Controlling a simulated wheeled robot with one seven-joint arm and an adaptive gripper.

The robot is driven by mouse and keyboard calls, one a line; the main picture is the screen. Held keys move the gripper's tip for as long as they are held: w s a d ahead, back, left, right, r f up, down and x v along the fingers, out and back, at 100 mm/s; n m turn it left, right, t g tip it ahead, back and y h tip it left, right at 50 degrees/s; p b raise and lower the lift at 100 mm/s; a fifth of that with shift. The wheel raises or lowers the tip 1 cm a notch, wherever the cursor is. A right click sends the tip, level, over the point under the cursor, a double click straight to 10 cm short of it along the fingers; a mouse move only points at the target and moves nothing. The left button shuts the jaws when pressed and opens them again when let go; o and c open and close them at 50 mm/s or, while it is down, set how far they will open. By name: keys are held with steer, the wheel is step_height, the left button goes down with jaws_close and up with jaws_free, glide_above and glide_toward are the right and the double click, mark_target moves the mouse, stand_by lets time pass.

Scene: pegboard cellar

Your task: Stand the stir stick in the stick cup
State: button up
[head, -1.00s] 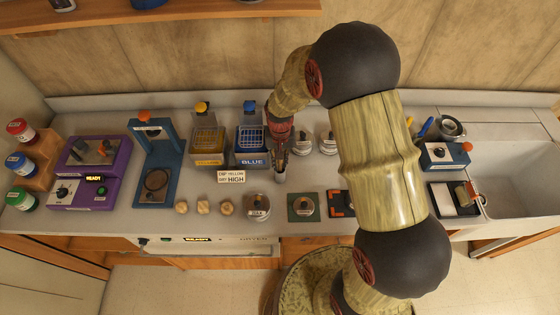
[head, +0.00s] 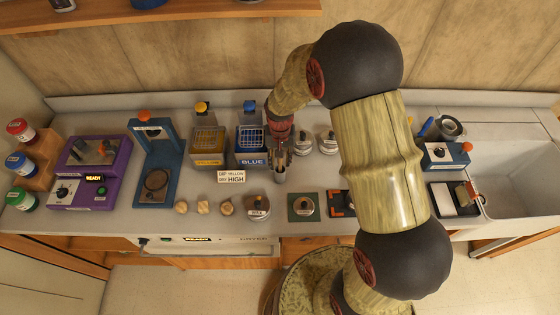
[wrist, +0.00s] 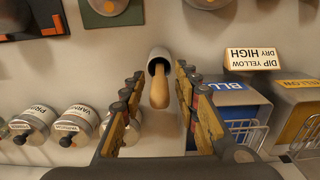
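The stick cup (wrist: 159,54) is a small pale cylinder with a dark mouth, on the counter in front of the blue rack; it also shows in the head view (head: 280,178) below my gripper. The tan stir stick (wrist: 159,88) has one end inside the cup's mouth and the other rising towards the wrist camera. I cannot tell how much it leans. My gripper (head: 280,147) is above the cup. In the wrist view its fingers (wrist: 160,82) are spread on either side of the stick, with a gap on both sides. The stick's lower end is hidden in the cup.
A blue-labelled bin (head: 252,145) and a yellow-labelled bin (head: 207,145) stand behind and left of the cup. A "DIP YELLOW DRY HIGH" sign (head: 231,176) is left of it. Lidded jars (head: 327,143) stand to the right, and more metal weights (head: 257,207) along the front.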

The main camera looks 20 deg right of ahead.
step_height(320, 180, up, 11)
steer(key=shift+r, duration=0.1)
steer(key=s+r+n+t, duration=0.15)
steer(key=s+r, duration=0.25)
steer(key=r, duration=0.6)
steer(key=s+r+n+t, duration=0.1)
steer(key=s+r+t, duration=0.1)
steer(key=s+r, duration=0.3)
steer(key=s+r+n+t, duration=0.1)
steer(key=s+r, duration=0.5)
steer(key=s, duration=0.7)
steer(key=shift+r+t, duration=0.25)
steer(key=shift+t, duration=0.3)
steer(key=shift+f, duration=0.1)
